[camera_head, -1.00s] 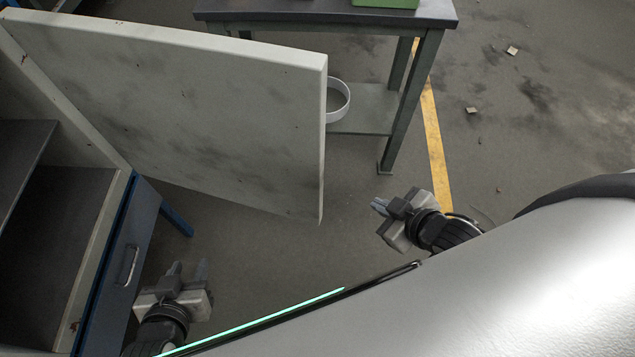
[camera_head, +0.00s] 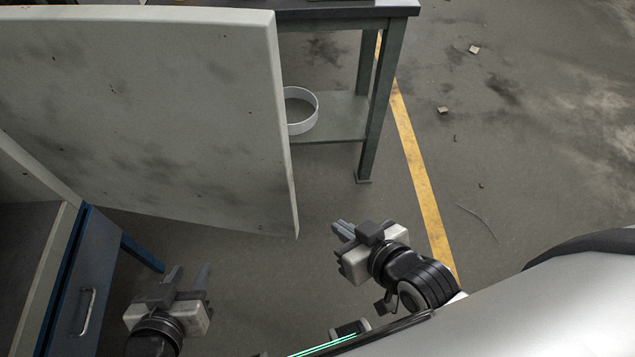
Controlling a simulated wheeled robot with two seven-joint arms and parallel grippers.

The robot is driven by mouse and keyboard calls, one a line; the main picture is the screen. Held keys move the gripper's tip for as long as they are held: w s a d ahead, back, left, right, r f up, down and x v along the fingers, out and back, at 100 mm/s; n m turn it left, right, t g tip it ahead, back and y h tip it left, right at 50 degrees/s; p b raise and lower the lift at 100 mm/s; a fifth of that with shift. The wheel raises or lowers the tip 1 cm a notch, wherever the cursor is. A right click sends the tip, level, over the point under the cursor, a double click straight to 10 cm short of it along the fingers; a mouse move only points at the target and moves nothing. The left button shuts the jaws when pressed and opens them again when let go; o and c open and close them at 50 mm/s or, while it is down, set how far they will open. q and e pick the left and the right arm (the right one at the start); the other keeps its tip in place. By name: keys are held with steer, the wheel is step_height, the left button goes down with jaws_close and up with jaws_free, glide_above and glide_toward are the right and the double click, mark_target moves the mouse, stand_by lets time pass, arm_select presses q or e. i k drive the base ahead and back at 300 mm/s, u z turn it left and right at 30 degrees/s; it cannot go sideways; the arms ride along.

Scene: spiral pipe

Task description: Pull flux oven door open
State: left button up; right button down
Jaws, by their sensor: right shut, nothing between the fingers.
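The oven door (camera_head: 150,110) is a large pale, stained panel swung wide open. It fills the upper left and hangs out from the oven body (camera_head: 40,290) at the left edge. My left gripper (camera_head: 190,280) is below the door, its two fingers apart and nothing between them. My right gripper (camera_head: 340,230) is to the right of the door's lower free corner, apart from it, with its fingers together and empty. No handle shows on the visible face of the door.
A blue drawer front (camera_head: 95,280) with a metal handle is under the oven at lower left. A dark table (camera_head: 375,110) stands behind the door, a white ring-shaped container (camera_head: 312,120) on its lower shelf.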

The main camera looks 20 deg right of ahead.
mark_target(173, 112)
steer(key=z, duration=0.75)
steer(key=k, duration=0.75)
steer(key=u, duration=0.5)
steer(key=i, duration=0.3)
steer(key=z, duration=0.2)
